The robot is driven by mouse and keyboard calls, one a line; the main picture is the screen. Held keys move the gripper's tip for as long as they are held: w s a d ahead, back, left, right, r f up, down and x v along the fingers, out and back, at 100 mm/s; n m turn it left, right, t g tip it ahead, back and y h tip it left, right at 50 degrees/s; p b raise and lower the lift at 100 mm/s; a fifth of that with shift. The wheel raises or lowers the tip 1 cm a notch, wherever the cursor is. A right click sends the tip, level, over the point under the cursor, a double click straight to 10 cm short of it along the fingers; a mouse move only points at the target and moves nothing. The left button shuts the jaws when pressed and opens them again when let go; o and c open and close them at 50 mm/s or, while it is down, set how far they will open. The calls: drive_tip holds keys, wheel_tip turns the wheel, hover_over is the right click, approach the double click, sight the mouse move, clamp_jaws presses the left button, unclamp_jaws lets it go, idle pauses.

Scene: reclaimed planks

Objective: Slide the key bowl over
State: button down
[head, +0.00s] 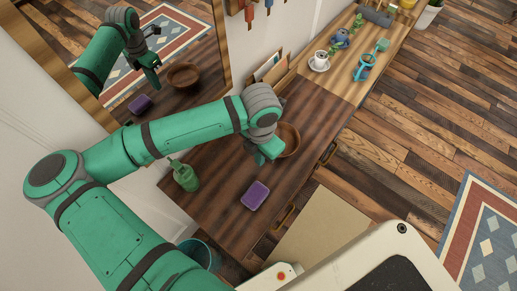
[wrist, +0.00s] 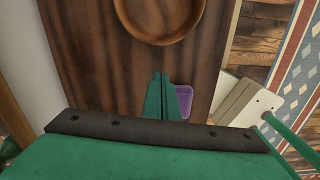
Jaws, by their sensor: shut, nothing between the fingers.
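The key bowl (head: 289,139) is a round brown wooden bowl on the dark plank top. In the head view my gripper partly covers its near-left side. In the wrist view the bowl (wrist: 160,18) is at the top edge, partly cut off, and looks empty where visible. My gripper (head: 262,158) is shut and empty at the bowl's near-left side. In the wrist view its fingertips (wrist: 161,76) are together, pointing at the bowl, with a strip of wood between them and the rim. Whether they touch the bowl elsewhere cannot be told.
A purple dish (head: 255,195) lies nearer on the top, and a green bottle (head: 184,175) stands at its left edge. Beyond the bowl are a letter holder (head: 271,67), a cup on a saucer (head: 319,62) and a teal object (head: 364,67). A mirror (head: 150,60) hangs on the wall.

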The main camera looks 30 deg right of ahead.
wheel_tip(320, 180, down, 3)
drive_tip(key=shift+f, duration=0.2)
drive_tip(key=shift+w+d+f, duration=0.15)
drive_tip(key=shift+w+d, duration=0.05)
drive_tip(key=shift+d, duration=0.3)
drive_tip(key=shift+w+d+f, duration=0.1)
drive_tip(key=shift+w+d, duration=0.05)
drive_tip(key=shift+d, duration=0.3)
drive_tip(key=shift+w+d, duration=0.3)
drive_tip(key=shift+d, duration=0.55)
drive_tip(key=shift+w, duration=0.1)
